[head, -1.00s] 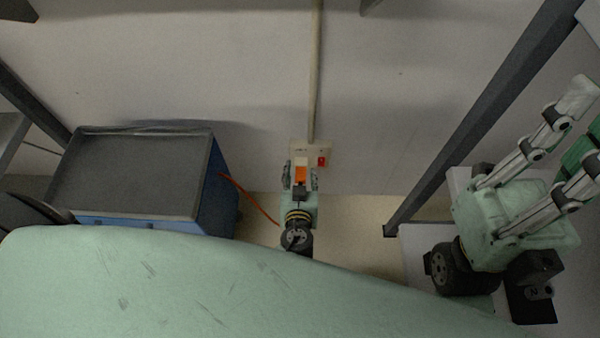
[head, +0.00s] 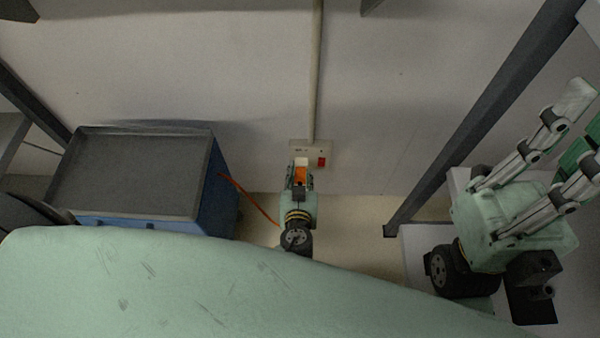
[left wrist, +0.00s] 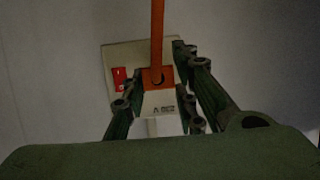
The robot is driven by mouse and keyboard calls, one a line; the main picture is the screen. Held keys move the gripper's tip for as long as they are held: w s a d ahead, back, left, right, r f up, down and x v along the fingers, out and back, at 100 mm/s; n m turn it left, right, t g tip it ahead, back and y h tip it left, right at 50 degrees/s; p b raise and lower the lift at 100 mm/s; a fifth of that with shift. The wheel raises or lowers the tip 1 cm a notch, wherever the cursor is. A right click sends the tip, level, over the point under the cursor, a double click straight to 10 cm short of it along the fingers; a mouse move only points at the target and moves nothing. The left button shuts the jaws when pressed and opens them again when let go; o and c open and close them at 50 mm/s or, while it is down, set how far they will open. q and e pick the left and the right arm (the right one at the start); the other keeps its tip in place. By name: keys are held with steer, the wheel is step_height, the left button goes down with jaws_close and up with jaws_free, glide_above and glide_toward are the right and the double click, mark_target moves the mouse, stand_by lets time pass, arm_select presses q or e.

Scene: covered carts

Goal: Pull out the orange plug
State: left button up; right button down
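The orange plug (head: 301,175) is at a cream wall socket (head: 322,148) that has a red switch. In the left wrist view the plug (left wrist: 151,76) lies against the socket plate (left wrist: 120,54), with its orange cord running up from it. My left gripper (head: 301,181) has its fingers closed in on both sides of the plug; they also flank it in the left wrist view (left wrist: 158,84). Whether the plug is fully seated is hidden. My right gripper (head: 586,128) is at the right edge, its fingers spread and empty, partly out of frame.
A blue cart with a dark grey top (head: 140,175) stands at the left, with an orange cord (head: 252,203) leading from it. A dark slanted post (head: 480,125) stands right of the socket. A pale pipe (head: 315,75) runs along the wall to the socket.

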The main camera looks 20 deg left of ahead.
arm_select(q)
steer(key=o, duration=0.9)
steer(key=shift+d, duration=0.15)
steer(key=shift+c, duration=0.2)
steer(key=v, duration=1.2)
